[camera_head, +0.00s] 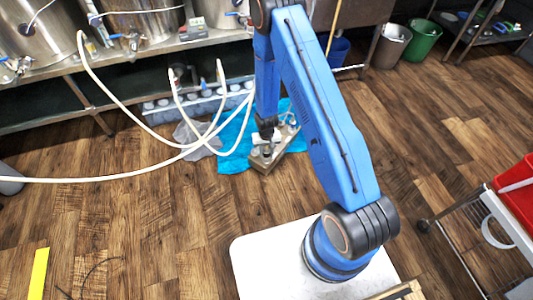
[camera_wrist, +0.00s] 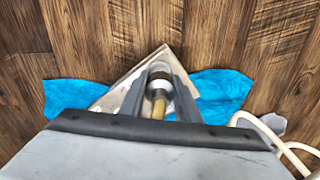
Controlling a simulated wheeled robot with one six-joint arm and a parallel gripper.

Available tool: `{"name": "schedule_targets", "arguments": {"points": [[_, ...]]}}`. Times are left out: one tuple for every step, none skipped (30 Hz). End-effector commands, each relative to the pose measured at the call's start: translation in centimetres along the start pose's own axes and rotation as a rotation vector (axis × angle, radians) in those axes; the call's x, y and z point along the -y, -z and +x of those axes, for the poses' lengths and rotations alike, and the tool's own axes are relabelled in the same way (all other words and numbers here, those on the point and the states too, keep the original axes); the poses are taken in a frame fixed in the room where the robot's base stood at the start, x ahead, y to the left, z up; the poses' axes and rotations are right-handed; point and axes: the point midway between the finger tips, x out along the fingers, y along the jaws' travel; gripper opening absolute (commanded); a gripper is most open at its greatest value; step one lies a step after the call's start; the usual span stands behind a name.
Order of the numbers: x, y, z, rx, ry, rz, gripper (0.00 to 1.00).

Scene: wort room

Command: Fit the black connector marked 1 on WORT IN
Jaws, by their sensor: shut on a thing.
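A small pale block-shaped unit (camera_head: 265,160) with several fittings on top sits on a blue cloth (camera_head: 234,150) on the floor. My gripper (camera_head: 267,134) points down at its top. In the wrist view, the gripper fingers (camera_wrist: 158,92) are closed around a fitting with a pale round end and a tan stem (camera_wrist: 159,106), above the unit's pale top (camera_wrist: 122,92). I cannot tell whether this fitting is the black connector. No number 1 or WORT IN label is readable, and the fingers hide part of the contact, so I cannot tell how it is seated.
White hoses (camera_head: 130,179) loop from the steel tanks (camera_head: 36,30) across the floor close to the unit. A clear plastic bag (camera_head: 195,138) lies to its left. A red bin (camera_head: 516,196) on a cart stands at right. Wooden floor in front is mostly clear.

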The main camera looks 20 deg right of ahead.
Motion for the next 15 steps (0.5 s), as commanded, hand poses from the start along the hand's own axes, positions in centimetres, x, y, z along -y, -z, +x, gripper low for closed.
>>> {"name": "schedule_targets", "arguments": {"points": [[0.0, 0.0, 0.1, 0.0, 0.0, 0.0, 0.0], [0.0, -0.01, 0.15, 0.0, 0.0, 0.0, 0.0], [0.0, -0.01, 0.22, 0.0, 0.0, 0.0, 0.0], [-0.01, -0.01, 0.27, 0.0, 0.0, 0.0, 0.0], [-0.01, -0.01, 0.32, 0.0, 0.0, 0.0, 0.0], [-0.01, -0.01, 0.38, 0.0, 0.0, 0.0, 0.0], [-0.01, -0.01, 0.43, 0.0, 0.0, 0.0, 0.0], [0.0, -0.02, 0.48, 0.0, 0.0, 0.0, 0.0], [-0.01, -0.02, 0.54, 0.0, 0.0, 0.0, 0.0], [-0.01, -0.02, 0.59, 0.0, 0.0, 0.0, 0.0], [0.0, -0.01, 0.56, 0.0, 0.0, 0.0, 0.37], [0.0, 0.0, 0.55, 0.0, 0.0, 0.0, 0.46], [0.0, 0.0, 0.54, 0.0, 0.0, 0.0, 0.51], [0.0, -0.01, 0.54, 0.0, 0.0, 0.0, 0.51], [0.0, -0.01, 0.54, 0.0, 0.0, 0.0, 0.51]]}}
